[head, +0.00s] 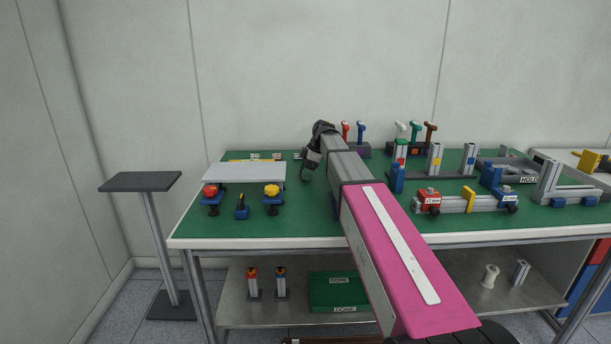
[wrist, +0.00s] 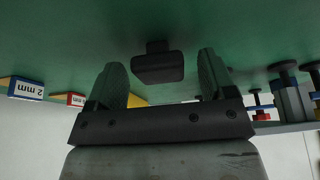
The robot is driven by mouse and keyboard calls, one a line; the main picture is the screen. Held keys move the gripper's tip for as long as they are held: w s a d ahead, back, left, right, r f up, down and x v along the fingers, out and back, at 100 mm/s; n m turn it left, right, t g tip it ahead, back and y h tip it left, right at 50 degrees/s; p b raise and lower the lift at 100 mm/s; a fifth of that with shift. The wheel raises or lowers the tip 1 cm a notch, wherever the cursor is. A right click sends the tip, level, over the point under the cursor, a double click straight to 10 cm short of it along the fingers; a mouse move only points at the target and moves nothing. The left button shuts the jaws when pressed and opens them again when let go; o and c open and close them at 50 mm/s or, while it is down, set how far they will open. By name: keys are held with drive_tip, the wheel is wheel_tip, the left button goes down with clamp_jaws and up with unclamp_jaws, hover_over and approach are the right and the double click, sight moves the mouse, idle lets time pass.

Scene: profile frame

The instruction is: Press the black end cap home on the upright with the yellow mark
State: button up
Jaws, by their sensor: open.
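The black end cap (wrist: 158,67), a dark block with a short stub, shows in the wrist view against the green mat, between and just beyond my finger tips. My gripper (wrist: 161,72) is open, with a finger on each side of the cap and visible gaps. In the head view my gripper (head: 307,172) is low over the back middle of the bench, and the cap cannot be made out there. Several short grey uprights stand right of my arm; the middle one (head: 437,158) bears a yellow-orange mark. The left one (head: 400,152) has a red mark. The right one's mark is too small to be sure of.
A pale raised plate (head: 245,172) with red and yellow knobs stands left of my gripper. Coloured T-handles (head: 414,130) stand at the back. A grey profile with red and blue clamps (head: 455,203) lies in front of the uprights. The mat's front middle is partly hidden by my arm.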

drive_tip(key=shift+a+f, duration=0.15)
drive_tip(key=shift+f, duration=0.25)
drive_tip(key=c, duration=1)
